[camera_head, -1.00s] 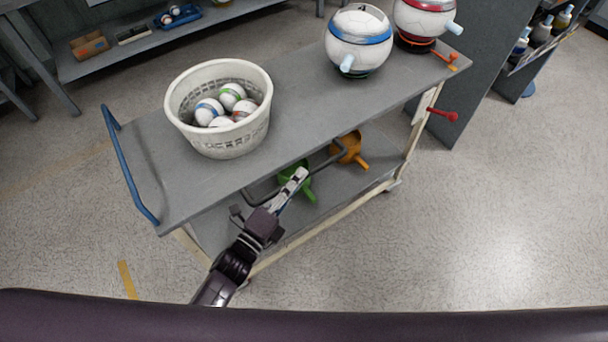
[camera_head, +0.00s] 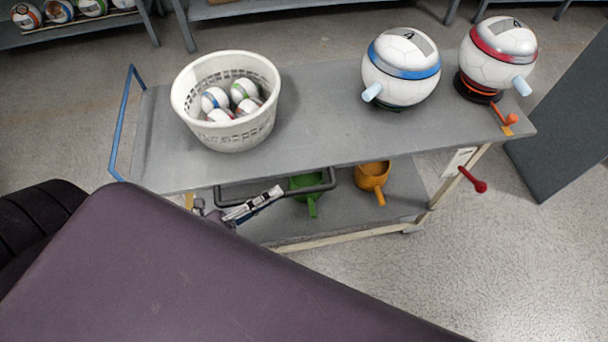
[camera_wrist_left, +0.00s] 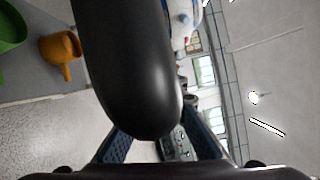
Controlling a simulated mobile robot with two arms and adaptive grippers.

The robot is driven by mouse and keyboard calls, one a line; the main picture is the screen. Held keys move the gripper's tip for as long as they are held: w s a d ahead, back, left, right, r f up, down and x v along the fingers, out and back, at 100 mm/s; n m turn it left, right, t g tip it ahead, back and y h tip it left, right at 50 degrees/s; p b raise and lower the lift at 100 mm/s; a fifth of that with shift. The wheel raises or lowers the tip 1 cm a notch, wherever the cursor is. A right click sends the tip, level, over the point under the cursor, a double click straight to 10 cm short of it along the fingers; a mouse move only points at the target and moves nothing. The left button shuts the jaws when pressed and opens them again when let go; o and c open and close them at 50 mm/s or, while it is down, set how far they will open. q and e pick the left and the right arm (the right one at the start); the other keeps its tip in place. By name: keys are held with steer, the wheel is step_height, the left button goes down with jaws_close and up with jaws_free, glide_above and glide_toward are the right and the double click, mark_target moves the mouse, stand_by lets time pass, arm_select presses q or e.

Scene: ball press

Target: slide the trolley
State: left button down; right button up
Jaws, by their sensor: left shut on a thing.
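The grey trolley (camera_head: 312,125) stands across the middle of the head view, with a flat top, a lower shelf and a blue end rail (camera_head: 122,120) at the left. A dark bar handle (camera_head: 325,184) runs along its near side below the top. My left gripper (camera_head: 262,200) is shut on this handle near its left part. In the left wrist view the handle (camera_wrist_left: 130,75) is a thick dark cylinder between the two fingers (camera_wrist_left: 158,145). My own dark body part hides the left arm and the trolley's lower left. My right gripper does not show.
On the trolley top stand a white basket (camera_head: 232,130) of balls, a blue-banded ball device (camera_head: 400,85) and a red-banded one (camera_head: 490,65). A green cup (camera_head: 305,188) and an orange cup (camera_head: 371,177) sit below. A red lever (camera_head: 478,184) sticks out right. Floor at lower right is clear.

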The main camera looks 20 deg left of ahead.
mark_target(224, 205)
arm_select(q)
steer(key=s+a, duration=0.4)
steer(key=a, duration=0.1)
steer(key=s+a, duration=0.2)
steer(key=a, duration=0.1)
steer(key=shift+a+b, duration=0.2)
steer(key=shift+b, duration=0.2)
steer(key=c, duration=1.9)
jaws_free()
steer(key=shift+c, duration=0.2)
steer(key=shift+s+a+f, duration=0.1)
steer(key=shift+s+a, duration=0.05)
steer(key=shift+s, duration=0.1)
steer(key=r+v, duration=0.1)
steer(key=v, duration=1)
steer(key=shift+s+f, duration=0.25)
steer(key=shift+f, duration=0.25)
steer(key=shift+a, duration=0.15)
